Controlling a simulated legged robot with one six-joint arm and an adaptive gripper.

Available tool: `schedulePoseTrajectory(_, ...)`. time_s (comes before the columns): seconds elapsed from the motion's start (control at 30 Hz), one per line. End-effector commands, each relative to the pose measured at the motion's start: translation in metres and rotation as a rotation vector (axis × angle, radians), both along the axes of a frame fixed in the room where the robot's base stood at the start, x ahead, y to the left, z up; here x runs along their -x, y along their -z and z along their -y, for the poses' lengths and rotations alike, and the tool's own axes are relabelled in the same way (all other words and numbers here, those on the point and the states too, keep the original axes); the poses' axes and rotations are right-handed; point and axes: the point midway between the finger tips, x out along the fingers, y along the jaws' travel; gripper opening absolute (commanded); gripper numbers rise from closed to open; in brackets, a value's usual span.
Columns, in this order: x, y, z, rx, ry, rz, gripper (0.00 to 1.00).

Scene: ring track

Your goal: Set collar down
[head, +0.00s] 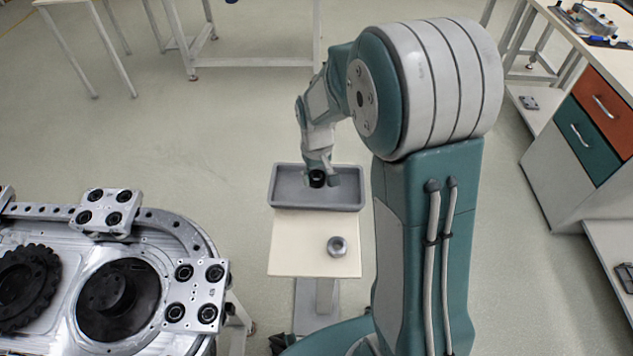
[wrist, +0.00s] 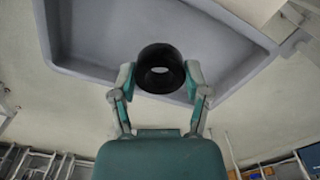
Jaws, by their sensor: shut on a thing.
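The collar, a short black ring (wrist: 160,69), is held between the two fingertips of my gripper (wrist: 160,77) in the wrist view. Its bore faces the camera. In the head view the black collar (head: 317,179) shows at the end of my arm, with my gripper (head: 318,172) around it. I cannot tell whether the collar touches the tray floor. The tray also fills the upper part of the wrist view (wrist: 85,40).
The tray sits on the far part of a small cream stand (head: 298,250). At left is the ring track (head: 185,232) with metal carriers (head: 108,212). A drawer cabinet (head: 585,130) stands right.

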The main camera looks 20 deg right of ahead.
Motion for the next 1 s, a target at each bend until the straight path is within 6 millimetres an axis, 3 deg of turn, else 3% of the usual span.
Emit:
schedulePoseTrajectory(0.3, -0.004, 0.036, 0.001, 0.000, 0.000, -0.001, 0.04)
schedulePoseTrajectory(0.6, -0.004, 0.038, 0.001, 0.000, 0.000, 0.000, 0.04)
schedulePoseTrajectory(0.63, -0.004, 0.038, 0.001, 0.000, 0.000, 0.000, 0.66)
schedulePoseTrajectory(0.7, -0.004, 0.038, 0.001, 0.000, 0.000, 0.000, 0.96)
schedulePoseTrajectory(1.0, -0.004, 0.038, 0.001, 0.000, 0.000, 0.000, 0.96)
